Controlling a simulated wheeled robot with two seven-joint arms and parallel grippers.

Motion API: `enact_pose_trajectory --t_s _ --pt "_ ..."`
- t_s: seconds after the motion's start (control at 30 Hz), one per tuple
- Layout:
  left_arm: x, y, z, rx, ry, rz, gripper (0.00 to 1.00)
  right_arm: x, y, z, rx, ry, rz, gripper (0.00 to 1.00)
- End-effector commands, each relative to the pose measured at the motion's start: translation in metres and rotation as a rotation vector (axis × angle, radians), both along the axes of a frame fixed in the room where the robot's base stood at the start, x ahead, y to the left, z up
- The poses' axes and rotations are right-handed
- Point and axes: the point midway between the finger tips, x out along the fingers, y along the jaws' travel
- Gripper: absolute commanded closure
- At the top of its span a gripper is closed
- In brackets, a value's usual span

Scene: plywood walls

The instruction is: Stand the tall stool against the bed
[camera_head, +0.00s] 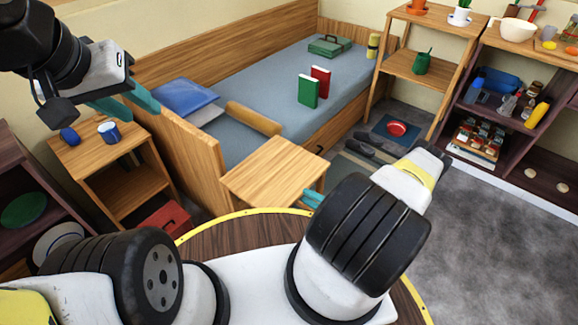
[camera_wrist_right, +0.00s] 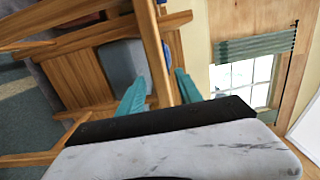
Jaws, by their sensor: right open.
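The tall stool has a square wooden top (camera_head: 272,172) and stands beside the bed (camera_head: 240,83), in front of its near side. Whether the two touch is hidden. My right gripper (camera_head: 314,198) is at the stool's right side, mostly hidden by my own arm. In the right wrist view its teal fingers (camera_wrist_right: 158,95) are apart, with a wooden bar (camera_wrist_right: 152,50) showing between them. I cannot tell whether they touch it. My left gripper (camera_head: 135,104) is open and empty, above the bedside cabinet near the bed's end board.
A red box (camera_head: 166,220) lies on the floor left of the stool. Slippers (camera_head: 365,143) and a mat lie behind it. A shelf (camera_head: 508,140) stands at right. Grey floor (camera_head: 480,235) at right is clear.

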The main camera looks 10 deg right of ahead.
Motion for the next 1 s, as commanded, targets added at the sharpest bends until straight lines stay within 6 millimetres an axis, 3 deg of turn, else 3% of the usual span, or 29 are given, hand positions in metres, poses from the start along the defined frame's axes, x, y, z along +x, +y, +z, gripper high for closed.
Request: enact_pose_trajectory --t_s 0.2,0.37,0.5,0.7,0.87,1.0 --pt "0.0 0.0 0.0 0.0 0.0 0.0 0.64 -0.012 -0.014 0.004 -0.004 0.0 0.013 0.58" --pt "0.0 0.0 0.0 0.0 0.0 0.0 0.64 0.004 -0.019 0.043 -0.031 0.016 0.128 0.58" --pt "0.0 0.0 0.0 0.0 0.0 0.0 0.64 0.024 -0.016 0.106 -0.091 0.061 0.309 0.58" --pt "0.0 0.0 0.0 0.0 0.0 0.0 0.64 0.037 0.004 0.209 -0.238 0.162 0.559 0.58" --pt "0.0 0.0 0.0 0.0 0.0 0.0 0.64 0.032 0.026 0.287 -0.401 0.242 0.702 0.58" --pt "0.0 0.0 0.0 0.0 0.0 0.0 0.64 0.016 0.045 0.351 -0.567 0.302 0.778 0.58"
